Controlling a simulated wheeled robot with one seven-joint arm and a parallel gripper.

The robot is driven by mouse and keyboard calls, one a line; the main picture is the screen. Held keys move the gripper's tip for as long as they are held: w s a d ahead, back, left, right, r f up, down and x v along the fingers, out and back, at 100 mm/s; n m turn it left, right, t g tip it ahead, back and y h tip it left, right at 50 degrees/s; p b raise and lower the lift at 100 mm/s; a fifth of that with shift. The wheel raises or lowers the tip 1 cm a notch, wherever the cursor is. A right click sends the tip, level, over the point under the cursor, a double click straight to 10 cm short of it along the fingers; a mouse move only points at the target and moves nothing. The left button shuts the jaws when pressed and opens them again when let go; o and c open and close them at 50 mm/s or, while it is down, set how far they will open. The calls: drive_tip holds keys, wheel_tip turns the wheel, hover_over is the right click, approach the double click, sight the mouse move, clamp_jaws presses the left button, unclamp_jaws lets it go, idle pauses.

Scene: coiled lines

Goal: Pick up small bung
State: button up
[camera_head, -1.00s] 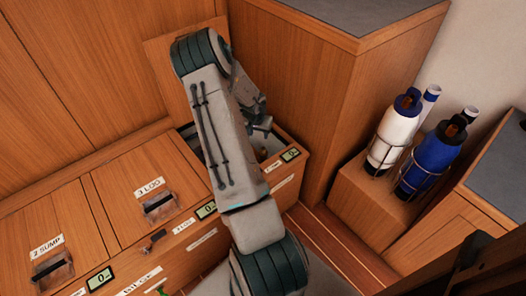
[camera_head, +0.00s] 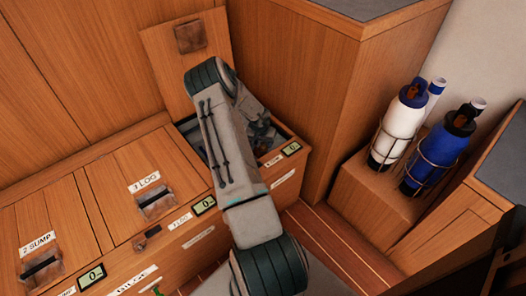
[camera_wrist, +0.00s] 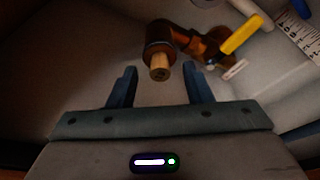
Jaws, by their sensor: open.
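In the wrist view, a small tan wooden bung (camera_wrist: 160,68) points its end toward my gripper. It sits just beyond the fingertips, roughly midway between them. A brown, rounded piece with a dark band lies directly behind it; I cannot tell whether this is part of the bung. My gripper (camera_wrist: 160,78) is open, with its two blue-grey fingers apart and nothing held between them. In the head view, my arm reaches down into the open locker compartment (camera_head: 290,136), hiding most of its contents, including the bung.
A yellow-handled item (camera_wrist: 240,34), a white tag (camera_wrist: 234,69) and a measuring tape (camera_wrist: 300,32) lie near the bung. The raised wooden lid (camera_head: 165,45) stands behind the compartment. A white bottle (camera_head: 398,130) and a blue bottle (camera_head: 440,150) stand in racks at right.

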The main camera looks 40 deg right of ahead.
sight(263, 144)
drive_tip(key=shift+w+d+f, duration=0.15)
drive_tip(key=shift+d+f, duration=0.05)
drive_tip(key=shift+f, duration=0.5)
clamp_jaws()
drive_tip(key=shift+r, duration=0.15)
wheel_tip(263, 144, up, 18)
drive_tip(key=p, duration=0.5)
drive_tip(key=shift+p, duration=0.35)
